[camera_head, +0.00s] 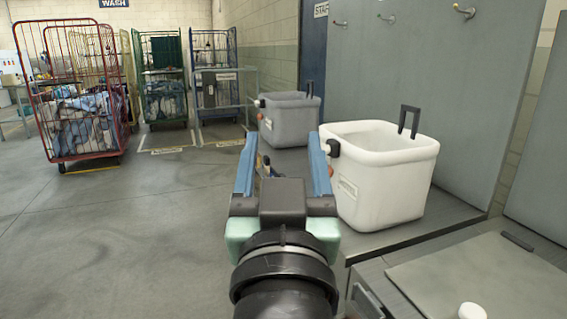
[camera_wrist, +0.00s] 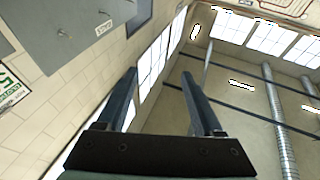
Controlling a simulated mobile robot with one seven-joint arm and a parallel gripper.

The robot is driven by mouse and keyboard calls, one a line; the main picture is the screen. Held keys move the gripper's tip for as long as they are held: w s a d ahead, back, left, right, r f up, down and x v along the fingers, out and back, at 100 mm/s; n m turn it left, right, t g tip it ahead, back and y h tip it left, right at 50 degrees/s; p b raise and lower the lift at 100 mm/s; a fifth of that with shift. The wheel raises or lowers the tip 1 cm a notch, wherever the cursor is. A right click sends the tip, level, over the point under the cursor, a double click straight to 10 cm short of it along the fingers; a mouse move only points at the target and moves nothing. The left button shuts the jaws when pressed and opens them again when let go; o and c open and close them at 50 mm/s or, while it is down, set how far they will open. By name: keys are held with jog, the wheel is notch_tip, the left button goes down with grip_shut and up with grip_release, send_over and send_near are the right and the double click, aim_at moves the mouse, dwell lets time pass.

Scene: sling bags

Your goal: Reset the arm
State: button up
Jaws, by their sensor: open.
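My gripper (camera_head: 284,165) is raised in the middle of the head view, its two blue fingers spread apart with nothing between them. In the wrist view my gripper (camera_wrist: 160,95) points up toward the windows and ceiling, open and empty. No sling bag can be made out in either view.
A white bin (camera_head: 385,180) with a dark handle stands right of my gripper, a grey bin (camera_head: 288,122) behind it. A red cage trolley (camera_head: 75,110) with cloth stands left. A grey cabinet top (camera_head: 480,280) is at lower right. The floor at left is clear.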

jog(key=s+r+t+b, duration=0.5)
jog(key=s+r, duration=0.1)
jog(key=s, duration=0.3)
notch_tip(320, 180, up, 32)
jog(key=p, duration=3.1)
jog(key=shift+s+t+p, duration=0.3)
jog(key=shift+t, duration=0.1)
jog(key=shift+f, duration=0.1)
jog(key=shift+c, duration=1.1)
jog(key=shift+s+f, duration=0.1)
jog(key=shift+s, duration=0.05)
jog(key=shift+c, duration=0.3)
